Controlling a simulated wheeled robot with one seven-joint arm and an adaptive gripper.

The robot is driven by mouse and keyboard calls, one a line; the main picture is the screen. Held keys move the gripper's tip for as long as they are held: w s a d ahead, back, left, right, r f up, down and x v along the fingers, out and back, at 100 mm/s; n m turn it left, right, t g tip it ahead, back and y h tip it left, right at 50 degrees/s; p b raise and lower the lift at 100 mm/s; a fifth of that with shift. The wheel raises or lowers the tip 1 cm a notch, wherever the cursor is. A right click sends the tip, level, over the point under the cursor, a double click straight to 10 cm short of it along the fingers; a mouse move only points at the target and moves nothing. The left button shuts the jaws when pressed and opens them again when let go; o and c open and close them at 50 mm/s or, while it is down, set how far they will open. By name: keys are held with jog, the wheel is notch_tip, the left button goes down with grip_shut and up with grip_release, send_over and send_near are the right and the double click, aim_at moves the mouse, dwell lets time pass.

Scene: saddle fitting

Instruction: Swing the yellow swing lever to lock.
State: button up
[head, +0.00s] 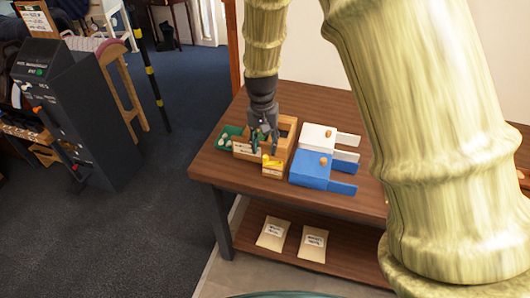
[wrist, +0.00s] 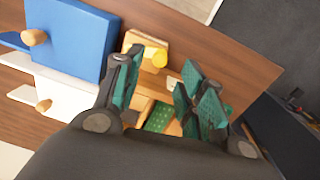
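The yellow swing lever (head: 271,163) sits on a small wooden block (head: 272,172) at the front corner of a wooden tray (head: 291,140) on the table. In the wrist view the yellow lever (wrist: 157,57) shows beyond the fingertips, near the upper middle. My gripper (head: 264,149) hangs over the tray, just behind the lever in the head view. In the wrist view my gripper (wrist: 160,85) has its two teal-padded fingers spread with a gap between them and nothing held. The lever appears apart from the fingers; its exact angle is too small to tell.
Right of the tray stand a blue box (head: 310,169) and a white box (head: 316,137), each with a wooden knob and protruding tabs. A green piece (head: 228,133) lies left of the tray. Two packets (head: 273,234) lie on the lower shelf. The brown table's (head: 215,165) front left is clear.

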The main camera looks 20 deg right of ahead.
aim_at(266, 156)
jog(key=shift+s+d+f+p, duration=0.15)
jog(key=shift+f+p, duration=0.45)
jog(key=shift+f, duration=1.9)
grip_shut()
